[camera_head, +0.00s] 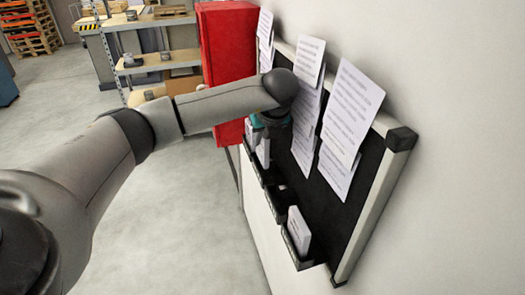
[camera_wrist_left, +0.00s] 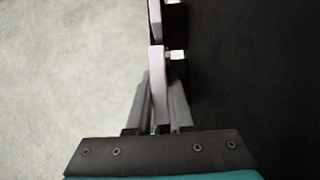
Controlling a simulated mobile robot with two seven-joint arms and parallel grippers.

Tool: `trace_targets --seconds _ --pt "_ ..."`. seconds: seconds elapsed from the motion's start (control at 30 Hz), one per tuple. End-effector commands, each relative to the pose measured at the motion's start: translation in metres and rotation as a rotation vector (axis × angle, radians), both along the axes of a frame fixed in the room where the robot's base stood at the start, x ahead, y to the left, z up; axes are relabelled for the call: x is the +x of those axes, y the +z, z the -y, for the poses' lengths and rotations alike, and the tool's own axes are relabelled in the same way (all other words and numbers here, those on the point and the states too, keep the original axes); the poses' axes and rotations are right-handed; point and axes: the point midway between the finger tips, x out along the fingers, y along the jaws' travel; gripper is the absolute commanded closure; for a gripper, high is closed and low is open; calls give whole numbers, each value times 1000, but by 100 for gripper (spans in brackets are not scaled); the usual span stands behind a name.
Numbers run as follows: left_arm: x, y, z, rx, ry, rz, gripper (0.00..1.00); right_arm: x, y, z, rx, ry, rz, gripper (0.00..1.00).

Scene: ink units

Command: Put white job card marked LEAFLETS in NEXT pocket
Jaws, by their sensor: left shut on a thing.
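My left gripper (camera_head: 264,140) reaches in front of the black board and points down at its pocket row. It is shut on a white card, seen edge-on between the fingers in the left wrist view (camera_wrist_left: 158,95); a white card edge (camera_head: 263,153) also shows below the gripper in the head view. No LEAFLETS marking is readable. Dark pockets (camera_head: 281,200) run along the board's lower edge. The nearest pocket (camera_head: 304,262) holds white cards (camera_head: 299,228). No NEXT label is readable, and my gripper hides part of the far pockets. My right gripper is out of view.
The board (camera_head: 372,172) hangs on a pale wall with printed sheets (camera_head: 349,118) on it. A red cabinet (camera_head: 227,50) stands just beyond its far end. Shelving (camera_head: 150,65) is farther back. The floor left of the board is clear.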

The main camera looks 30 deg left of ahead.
Motion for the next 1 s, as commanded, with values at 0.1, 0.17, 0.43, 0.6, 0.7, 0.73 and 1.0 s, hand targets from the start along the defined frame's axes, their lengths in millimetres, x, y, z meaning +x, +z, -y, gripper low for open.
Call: trace_targets --seconds 0.1,0.17,0.43,0.6,0.7,0.73,1.0 --pt "1 -9 0 0 2 1 100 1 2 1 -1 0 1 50" --pt "0 -15 0 1 2 -1 100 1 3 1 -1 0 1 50" --pt "0 -50 0 1 2 -1 100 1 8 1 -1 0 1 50" --pt "1 -52 0 0 2 1 100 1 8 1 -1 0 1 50" --pt "1 -52 0 0 2 1 100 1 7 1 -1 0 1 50" --pt "1 -53 0 0 2 1 100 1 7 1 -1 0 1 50" --pt "0 -55 0 0 1 1 64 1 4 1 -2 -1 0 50"
